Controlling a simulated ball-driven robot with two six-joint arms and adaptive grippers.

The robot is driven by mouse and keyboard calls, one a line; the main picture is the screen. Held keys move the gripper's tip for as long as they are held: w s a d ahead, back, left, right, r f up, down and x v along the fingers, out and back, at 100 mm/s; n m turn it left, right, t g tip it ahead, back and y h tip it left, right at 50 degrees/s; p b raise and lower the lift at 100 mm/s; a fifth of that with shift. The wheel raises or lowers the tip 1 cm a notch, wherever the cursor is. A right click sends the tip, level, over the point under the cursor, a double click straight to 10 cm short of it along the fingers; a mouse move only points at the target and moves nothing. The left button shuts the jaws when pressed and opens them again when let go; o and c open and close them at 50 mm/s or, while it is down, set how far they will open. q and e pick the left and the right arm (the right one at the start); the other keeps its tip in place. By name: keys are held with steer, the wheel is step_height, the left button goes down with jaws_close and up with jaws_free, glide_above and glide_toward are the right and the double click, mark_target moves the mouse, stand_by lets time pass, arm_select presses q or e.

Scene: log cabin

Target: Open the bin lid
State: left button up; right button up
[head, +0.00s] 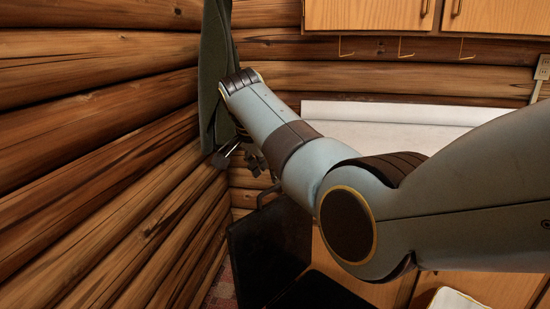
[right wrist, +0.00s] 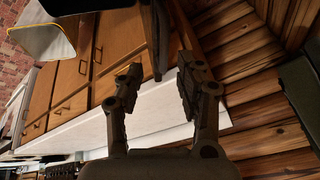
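A black panel (head: 268,255) stands steeply tilted at the lower middle of the head view, with a small dark bar at its top edge. It looks like the bin lid. A second black surface (head: 322,291) beside it looks like part of the bin, mostly cut off by the frame. My right gripper (head: 238,158) is above the panel, near the log corner, and partly hidden by my arm. In the right wrist view, its fingers (right wrist: 158,82) are apart with nothing held. A thin dark edge (right wrist: 158,40) shows beyond them; I cannot tell if they touch it. My left gripper is out of view.
A log wall (head: 100,170) closes off the left side. A dark green cloth (head: 213,75) hangs in the corner. A white counter (head: 385,135) over wooden cabinets runs along the back, below hooks and upper cupboards. A white object with a yellow rim (head: 455,299) is at lower right.

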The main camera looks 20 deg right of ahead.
steer(key=v, duration=0.4)
steer(key=shift+r, duration=0.1)
